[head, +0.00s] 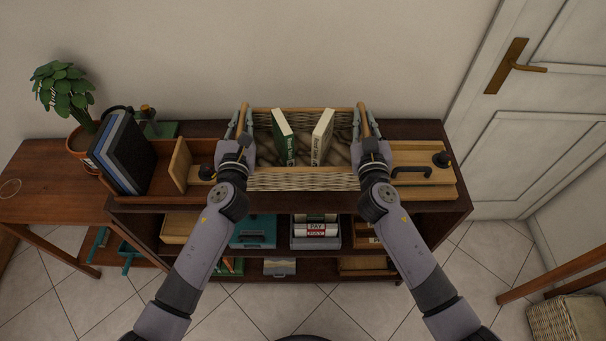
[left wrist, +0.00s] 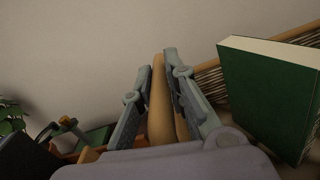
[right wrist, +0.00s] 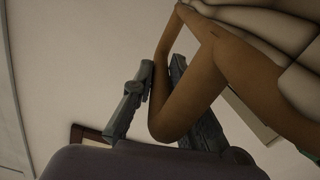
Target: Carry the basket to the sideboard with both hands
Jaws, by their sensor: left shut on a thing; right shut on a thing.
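The wicker basket (head: 300,181) has wooden handles at its left and right ends and holds two upright, leaning books. One is a green book (head: 283,137), the other a pale book (head: 321,137). The basket is at the sideboard (head: 350,202), over its top; I cannot tell whether its base touches. My left gripper (head: 239,128) is shut on the left handle, which runs between its fingers in the left wrist view (left wrist: 160,100). My right gripper (head: 364,127) is shut on the right handle, also between its fingers in the right wrist view (right wrist: 180,100).
Left of the basket stand a wooden tray (head: 180,185) and dark books (head: 125,155). A wooden board with a black handle (head: 412,171) lies to the right. A potted plant (head: 66,95) is at far left, a door (head: 545,110) at right. Lower shelves hold boxes.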

